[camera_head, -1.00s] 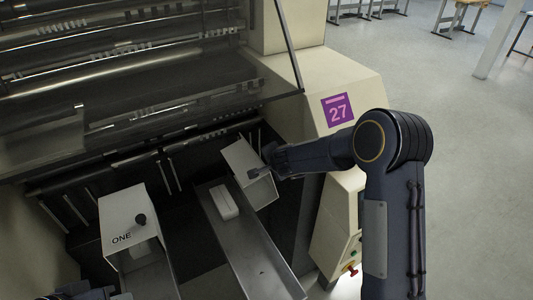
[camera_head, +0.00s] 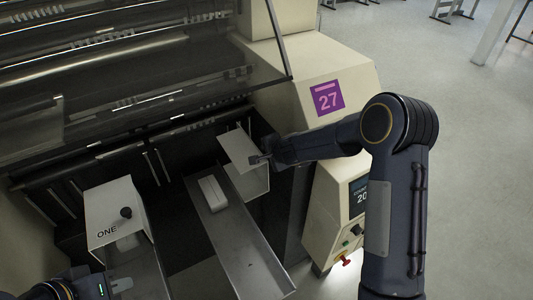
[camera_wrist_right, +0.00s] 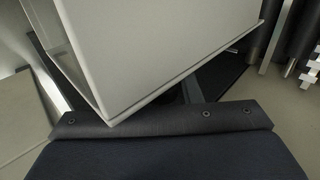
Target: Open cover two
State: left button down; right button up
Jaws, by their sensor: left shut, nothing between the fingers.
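Cover two (camera_head: 244,150) is a pale box-shaped hood over the right channel; no lettering on it is readable. Its near end looks open. My right gripper (camera_head: 260,159) is at its right side, touching or very close; its fingers are too small to judge. In the right wrist view the pale cover (camera_wrist_right: 155,45) fills the upper middle and hides the fingertips. My left gripper (camera_head: 118,286) is low at the left, partly cut off by the frame, shut and empty near the left channel.
Another pale cover (camera_head: 115,208), marked ONE with a black knob (camera_head: 126,212), stands at the left. A white block (camera_head: 213,193) lies in the metal channel (camera_head: 245,250). A transparent guard (camera_head: 190,95) hangs above. The cream machine housing (camera_head: 355,75) stands at the right.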

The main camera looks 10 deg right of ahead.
jog(key=o, duration=0.3)
jog(key=shift+r, duration=0.1)
jog(key=p+v, duration=0.1)
jog(key=v, duration=0.6)
jog(key=shift+s+r, duration=0.15)
jog(key=shift+s, duration=0.15)
